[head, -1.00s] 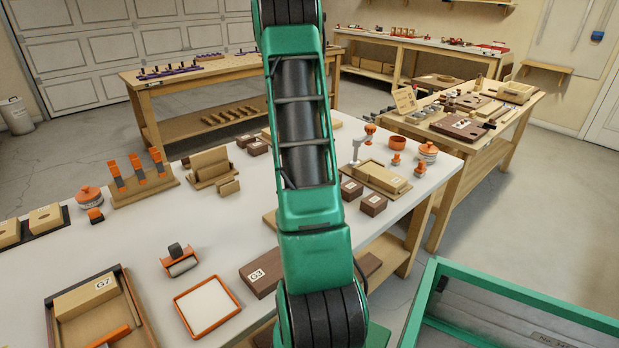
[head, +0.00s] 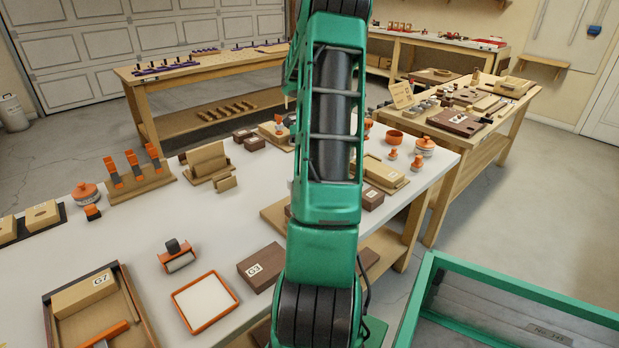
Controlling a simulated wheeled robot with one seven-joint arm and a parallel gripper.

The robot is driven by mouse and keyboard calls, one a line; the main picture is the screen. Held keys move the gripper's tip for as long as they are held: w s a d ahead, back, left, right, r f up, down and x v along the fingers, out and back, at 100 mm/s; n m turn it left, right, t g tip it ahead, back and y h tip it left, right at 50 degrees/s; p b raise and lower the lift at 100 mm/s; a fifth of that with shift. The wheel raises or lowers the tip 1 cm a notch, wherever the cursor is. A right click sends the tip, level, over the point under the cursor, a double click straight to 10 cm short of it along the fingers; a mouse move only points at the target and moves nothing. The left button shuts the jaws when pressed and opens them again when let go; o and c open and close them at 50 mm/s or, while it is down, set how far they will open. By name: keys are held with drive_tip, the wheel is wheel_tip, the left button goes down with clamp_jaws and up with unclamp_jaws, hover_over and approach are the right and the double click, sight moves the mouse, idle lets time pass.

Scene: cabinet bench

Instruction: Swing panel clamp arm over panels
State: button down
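Light tan panels (head: 384,170) lie on a tan base at the right part of the white bench, partly behind my green arm. An orange knob (head: 368,124) shows just past the arm's right edge, behind the panels; it looks like the top of the panel clamp. The clamp's grey post and swing arm are hidden by my arm, so I cannot tell which way the clamp arm points. My gripper is not visible; the upper end of my arm runs out of the top of the head view.
A G3 block (head: 260,268), an orange-framed tray (head: 205,302) and a roller (head: 177,256) lie nearer. Open white bench shows at mid-left.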

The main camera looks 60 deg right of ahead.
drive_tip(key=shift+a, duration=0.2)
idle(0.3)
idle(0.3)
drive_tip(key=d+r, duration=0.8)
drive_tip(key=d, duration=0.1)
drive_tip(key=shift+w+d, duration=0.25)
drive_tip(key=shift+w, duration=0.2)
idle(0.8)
